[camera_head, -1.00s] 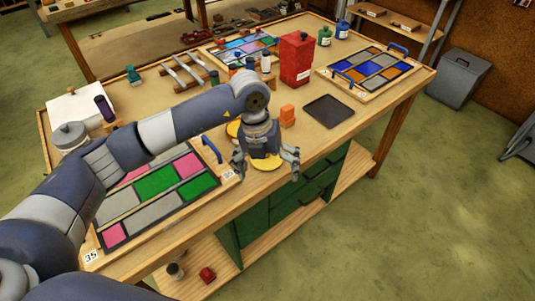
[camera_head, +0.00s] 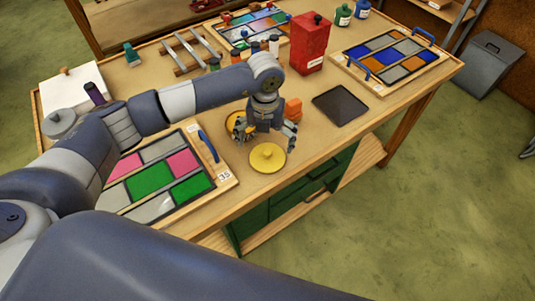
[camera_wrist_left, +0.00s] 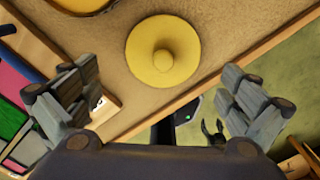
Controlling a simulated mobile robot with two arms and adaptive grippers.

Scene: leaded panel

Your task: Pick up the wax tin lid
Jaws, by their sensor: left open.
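The wax tin lid (camera_head: 267,157) is a round yellow disc with a small raised knob, flat on the table near its front edge. It also shows whole in the left wrist view (camera_wrist_left: 163,50), at the top middle. My left gripper (camera_head: 267,135) is open and empty above and just behind the lid, its fingers spread wide. In the left wrist view its fingers stand to the left and right, below the lid in the picture and apart from it. A second yellow round thing (camera_head: 233,122) is partly hidden behind the gripper. My right gripper does not show.
A leaded panel (camera_head: 160,172) with pink, green and grey panes lies left of the lid. A red canister (camera_head: 309,44) stands farther back. Bare tabletop surrounds the lid.

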